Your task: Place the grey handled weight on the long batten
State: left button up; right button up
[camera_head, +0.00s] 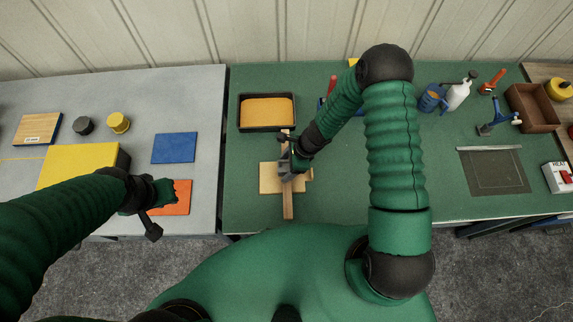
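The long batten (288,207) is a narrow wooden strip on the green table, running away from me across a pale wooden board (268,180). The grey handled weight (286,171) appears as a small grey block over the middle of the batten. My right gripper (287,154) is at the weight and hides its handle. I cannot tell whether the fingers are closed on it, or whether the weight touches the batten. My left gripper (158,212) is over the orange square (180,203) on the grey table, and its finger opening is unclear.
A black tray with yellow filling (267,112) sits behind the batten. A yellow block (76,166), a blue square (174,148) and two round pots stand on the left table. A blue mug (431,99), white bottle (458,95) and brown box (531,108) are at right.

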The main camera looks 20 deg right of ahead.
pick_arm(q)
jog(key=shift+a, duration=0.1)
pick_arm(e)
jog(key=shift+r, duration=0.1)
jog(key=s+d+r+n+t+h, duration=0.1)
jog(key=s+d+r+n, duration=0.15)
jog(key=r+n, duration=0.5)
jog(key=s+d+r+n+h, duration=0.15)
jog(key=s+r+n, duration=0.25)
jog(key=r+n, duration=0.4)
jog(key=s+d+r+n+t+h, duration=0.15)
jog(key=s+r+n, duration=0.35)
jog(key=r, duration=0.5)
pick_arm(q)
jog(key=s+b+x, duration=0.2)
jog(key=b+x, duration=1)
jog(key=shift+s+f+b, duration=0.35)
jog(key=shift+f+b, duration=0.05)
jog(key=shift+f, duration=0.2)
pick_arm(e)
notch_tip(320, 180, down, 13)
jog(key=w+g, duration=0.1)
jog(key=w, duration=0.1)
jog(key=shift+f+n, duration=0.2)
jog(key=shift+n, duration=0.15)
jog(key=shift+d, duration=0.2)
